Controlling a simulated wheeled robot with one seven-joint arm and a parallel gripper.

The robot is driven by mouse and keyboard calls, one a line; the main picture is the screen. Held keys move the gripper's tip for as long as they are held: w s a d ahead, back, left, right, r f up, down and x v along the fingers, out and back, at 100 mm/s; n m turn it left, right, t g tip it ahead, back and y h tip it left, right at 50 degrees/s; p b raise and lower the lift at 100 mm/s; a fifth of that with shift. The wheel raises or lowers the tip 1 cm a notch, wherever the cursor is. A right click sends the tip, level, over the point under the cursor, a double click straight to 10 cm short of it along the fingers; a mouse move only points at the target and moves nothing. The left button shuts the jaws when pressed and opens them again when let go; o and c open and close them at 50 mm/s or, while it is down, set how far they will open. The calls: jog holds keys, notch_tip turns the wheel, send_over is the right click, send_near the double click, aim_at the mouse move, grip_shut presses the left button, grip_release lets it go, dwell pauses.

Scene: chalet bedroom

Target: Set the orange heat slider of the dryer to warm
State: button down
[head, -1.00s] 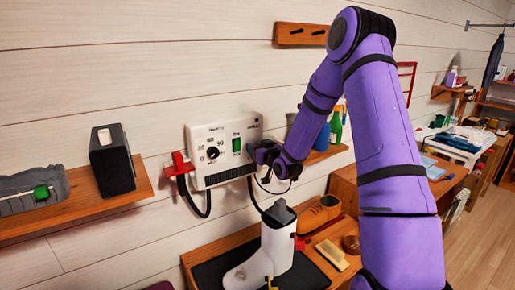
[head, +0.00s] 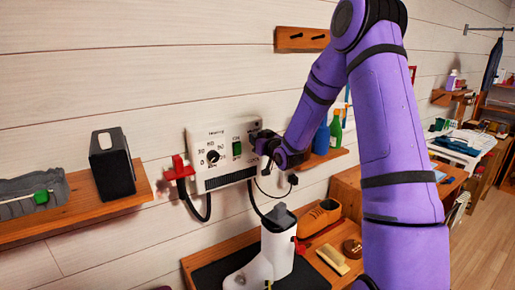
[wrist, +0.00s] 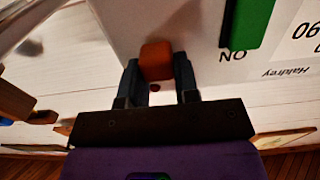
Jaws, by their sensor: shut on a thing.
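The dryer (head: 222,172) is a white wall box with a black dial (head: 213,157) and a green switch (head: 237,149). The dial and switch labels are too blurred to read fully in the head view. The orange heat slider (wrist: 156,60) is on the dryer's side, seen in the wrist view. My gripper (wrist: 157,72) is shut on the slider, with one dark finger on each side of it. In the head view my gripper (head: 264,143) is at the dryer's right side and hides the slider. No warm mark is readable in either view.
A red holder (head: 178,168) with a black hose is at the dryer's left. A white boot (head: 270,255) stands below on a wooden bench. Green and blue bottles (head: 335,130) stand on a shelf close to the right of my gripper. A black speaker-like box (head: 112,165) is at left.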

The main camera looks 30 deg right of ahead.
jog(key=shift+r, duration=0.45)
jog(key=c, duration=0.8)
grip_release()
jog(key=shift+c, duration=0.2)
jog(key=s, duration=1)
jog(key=shift+s+d, duration=0.2)
jog(key=shift+s, duration=0.2)
